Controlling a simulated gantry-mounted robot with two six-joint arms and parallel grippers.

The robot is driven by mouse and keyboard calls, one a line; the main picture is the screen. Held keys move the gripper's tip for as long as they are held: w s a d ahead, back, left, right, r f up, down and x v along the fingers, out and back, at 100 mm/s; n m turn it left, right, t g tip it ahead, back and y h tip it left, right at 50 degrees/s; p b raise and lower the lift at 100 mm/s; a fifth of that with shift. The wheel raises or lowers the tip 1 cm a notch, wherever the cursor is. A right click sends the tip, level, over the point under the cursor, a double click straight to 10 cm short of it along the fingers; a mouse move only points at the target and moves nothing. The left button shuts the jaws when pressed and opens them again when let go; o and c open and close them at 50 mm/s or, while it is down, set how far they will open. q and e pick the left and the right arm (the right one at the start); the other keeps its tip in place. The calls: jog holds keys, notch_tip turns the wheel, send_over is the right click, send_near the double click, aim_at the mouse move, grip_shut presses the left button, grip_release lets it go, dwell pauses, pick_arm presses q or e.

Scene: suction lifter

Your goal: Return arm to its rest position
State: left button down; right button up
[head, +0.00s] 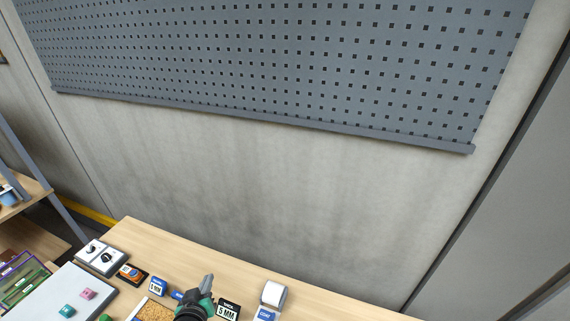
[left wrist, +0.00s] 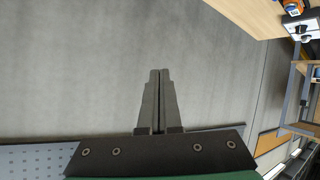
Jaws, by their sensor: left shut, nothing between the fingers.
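My left gripper (head: 207,282) is at the bottom of the head view, above the wooden table (head: 180,240), with its fingers pointing up in the picture. In the left wrist view its two fingers (left wrist: 160,75) lie together, shut and empty, with the grey wall behind them. Nothing is held between the fingers. My right gripper is not in view.
Near the left gripper are a "5 MM" block (head: 228,309), a white roll (head: 273,293) and a blue-labelled block (head: 158,287). A switch box (head: 101,256) and a white board (head: 70,295) lie left. A pegboard (head: 280,60) hangs on the wall; shelving (head: 25,190) stands left.

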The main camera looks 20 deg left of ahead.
pick_arm(q)
jog(key=w+d+r+m+t+h, duration=0.1)
jog(key=w+d+r+t, duration=0.15)
jog(key=r, duration=0.95)
jog(key=w+d+r+t+p, duration=0.15)
jog(key=d+r+t, duration=0.25)
jog(key=r, duration=0.8)
jog(key=w+d+r+m+t+h, duration=0.1)
jog(key=w+d+r+t, duration=0.25)
jog(key=r, duration=0.95)
jog(key=s+d+r+m+t+h, duration=0.3)
jog(key=s+r, duration=0.4)
jog(key=r, duration=0.4)
jog(key=s+d+r+m+t+h, duration=0.3)
jog(key=s+r, duration=0.5)
jog(key=r, duration=0.3)
jog(key=shift+s+d+m+t, duration=0.25)
jog(key=shift+d+m+t, duration=0.15)
jog(key=shift+d+m, duration=0.3)
jog(key=shift+a, duration=0.1)
